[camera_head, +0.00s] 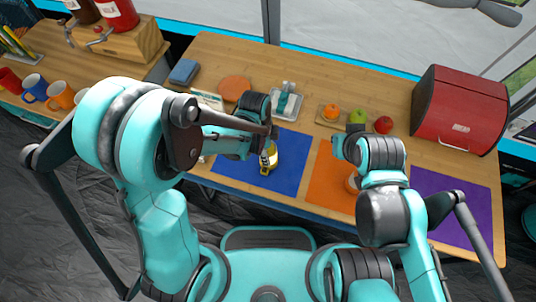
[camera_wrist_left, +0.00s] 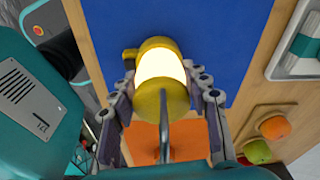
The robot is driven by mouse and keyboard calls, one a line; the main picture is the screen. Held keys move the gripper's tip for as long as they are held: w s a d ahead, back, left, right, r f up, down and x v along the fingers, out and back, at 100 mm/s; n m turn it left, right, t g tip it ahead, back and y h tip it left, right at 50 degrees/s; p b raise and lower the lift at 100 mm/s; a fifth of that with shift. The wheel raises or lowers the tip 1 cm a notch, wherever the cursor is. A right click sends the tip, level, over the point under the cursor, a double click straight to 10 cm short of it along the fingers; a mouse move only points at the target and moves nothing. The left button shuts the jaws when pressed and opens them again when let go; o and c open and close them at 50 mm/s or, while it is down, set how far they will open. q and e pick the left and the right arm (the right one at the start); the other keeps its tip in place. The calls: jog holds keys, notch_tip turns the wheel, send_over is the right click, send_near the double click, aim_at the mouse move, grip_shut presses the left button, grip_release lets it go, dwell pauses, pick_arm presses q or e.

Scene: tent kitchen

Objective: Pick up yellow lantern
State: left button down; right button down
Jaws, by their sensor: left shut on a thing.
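The yellow lantern (camera_head: 270,158) is at the blue mat (camera_head: 289,174) in the head view. In the left wrist view the lantern (camera_wrist_left: 162,66) has a glowing white middle, yellow ends and a grey handle. My left gripper (camera_head: 268,146) is at the lantern, and its fingers are on both sides of it in the left wrist view (camera_wrist_left: 162,95). It is shut on the lantern. I cannot tell whether the lantern touches the mat. My right arm reaches over the orange mat (camera_head: 318,184); its gripper (camera_head: 352,182) is mostly hidden behind the arm.
A tray (camera_head: 296,107) with a bottle-like item stands behind the blue mat. Fruit on a wooden board (camera_head: 323,118) and a red bread box (camera_head: 458,108) are to the right. A purple mat (camera_head: 455,215) is bare at right. Mugs (camera_head: 35,88) stand at far left.

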pick_arm(q)
jog(key=shift+r, duration=0.15)
notch_tip(320, 180, up, 4)
jog(key=p, duration=0.2)
jog(key=shift+r+p, duration=0.25)
jog(key=shift+p, duration=0.1)
jog(key=s+d+r+p, duration=0.3)
jog(key=s+d+r, duration=0.3)
jog(key=d, duration=0.4)
jog(key=shift+r, duration=0.1)
dwell(0.3)
